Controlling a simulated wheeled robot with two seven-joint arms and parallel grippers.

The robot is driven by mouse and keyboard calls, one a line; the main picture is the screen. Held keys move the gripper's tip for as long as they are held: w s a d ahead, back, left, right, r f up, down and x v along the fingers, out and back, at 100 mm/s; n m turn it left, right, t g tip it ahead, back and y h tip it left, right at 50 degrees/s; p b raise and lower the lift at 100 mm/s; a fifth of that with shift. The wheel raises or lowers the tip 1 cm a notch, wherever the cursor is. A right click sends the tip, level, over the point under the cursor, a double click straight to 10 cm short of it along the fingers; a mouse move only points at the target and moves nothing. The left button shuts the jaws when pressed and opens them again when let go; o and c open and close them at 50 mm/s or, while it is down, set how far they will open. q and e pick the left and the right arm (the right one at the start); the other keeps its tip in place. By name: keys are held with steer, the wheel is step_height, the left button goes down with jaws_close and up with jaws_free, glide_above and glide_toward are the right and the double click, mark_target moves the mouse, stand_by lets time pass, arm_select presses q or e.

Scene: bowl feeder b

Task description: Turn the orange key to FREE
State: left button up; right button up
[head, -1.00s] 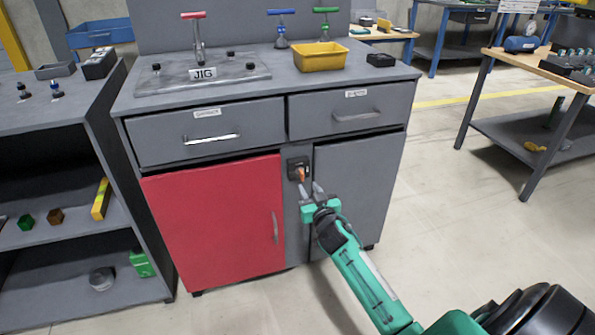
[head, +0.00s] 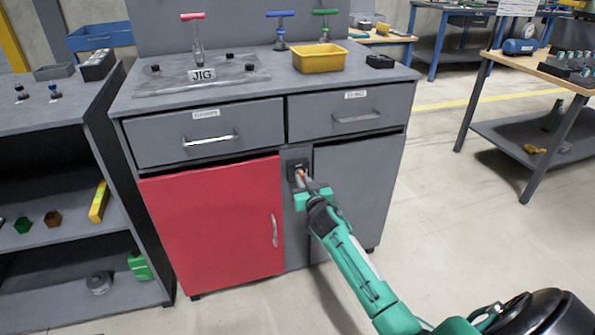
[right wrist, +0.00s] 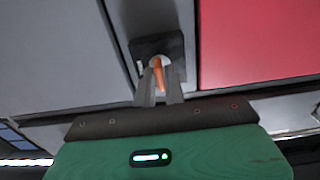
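The orange key (head: 300,174) sits in a dark square lock plate (head: 292,165) on the grey strip between the red door and the grey door of the cabinet. My right gripper (head: 304,181) reaches the key from the front, and its fingers hide part of it. In the right wrist view the key (right wrist: 158,74) stands between the two close-set fingertips of my right gripper (right wrist: 160,86), which look shut on it. The key is slightly tilted there. Any FREE marking on the plate is too small to read. My left gripper is not in view.
The red door (head: 215,225) and the grey door (head: 358,190) are closed beside the lock. Two drawers with handles are above. The cabinet top holds a JIG plate (head: 170,85) and a yellow bin (head: 320,58). Open floor lies in front and to the right.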

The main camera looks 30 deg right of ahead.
jaws_close()
steer(key=m+p, duration=0.1)
steer(key=m, duration=0.2)
steer(key=shift+r+p, duration=0.1)
steer(key=shift+p, duration=0.2)
steer(key=shift+m, duration=1.1)
steer(key=shift+p, duration=0.3)
